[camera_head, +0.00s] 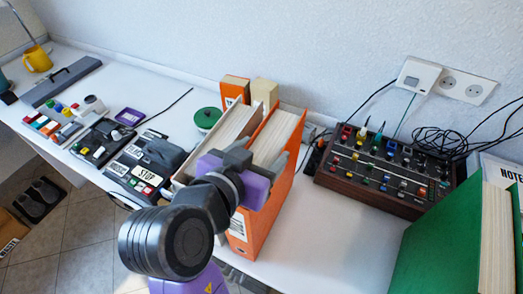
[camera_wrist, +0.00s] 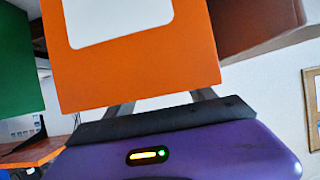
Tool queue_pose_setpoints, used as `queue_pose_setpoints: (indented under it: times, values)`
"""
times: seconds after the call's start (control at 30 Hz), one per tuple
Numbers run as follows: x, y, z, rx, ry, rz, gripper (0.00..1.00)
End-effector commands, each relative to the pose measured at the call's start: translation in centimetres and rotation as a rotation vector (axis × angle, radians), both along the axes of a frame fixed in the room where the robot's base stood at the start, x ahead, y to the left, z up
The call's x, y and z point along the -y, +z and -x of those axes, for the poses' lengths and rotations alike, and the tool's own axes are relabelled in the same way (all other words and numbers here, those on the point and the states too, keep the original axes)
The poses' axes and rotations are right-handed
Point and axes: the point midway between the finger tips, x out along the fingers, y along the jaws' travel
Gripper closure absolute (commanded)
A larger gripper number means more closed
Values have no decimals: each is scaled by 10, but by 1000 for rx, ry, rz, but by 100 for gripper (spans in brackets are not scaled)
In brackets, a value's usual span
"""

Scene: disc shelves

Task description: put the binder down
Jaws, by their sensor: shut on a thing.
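The orange binder (camera_head: 262,205) is upright at the middle of the white desk (camera_head: 335,245), its page edges facing up. My gripper (camera_head: 262,165) is shut on it from the near side. In the wrist view the orange binder (camera_wrist: 190,55) with its white label fills the top middle, just beyond my gripper (camera_wrist: 160,108); the fingertips are hidden by it. Another binder (camera_head: 222,135) with pale page edges stands right beside it on the left. I cannot tell whether the held binder's bottom touches the desk.
A mixer with coloured knobs (camera_head: 380,170) and cables lie to the right. Green binders (camera_head: 440,250) stand at the near right. A green-lidded pot (camera_head: 207,118) and small boxes (camera_head: 235,90) are behind; button panels (camera_head: 135,175) are left. Bare desk lies between the orange binder and green binders.

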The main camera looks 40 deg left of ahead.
Motion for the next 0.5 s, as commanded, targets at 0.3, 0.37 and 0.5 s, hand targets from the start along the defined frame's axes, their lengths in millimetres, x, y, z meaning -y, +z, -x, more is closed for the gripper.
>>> queue_pose_setpoints:
  times: [0.3, 0.37, 0.5]
  values:
    - [0, -3, 0, 0, 0, 0, 15]
    - [0, -3, 0, 0, 0, 0, 15]
    - [0, -2, 0, 0, 0, 0, 15]
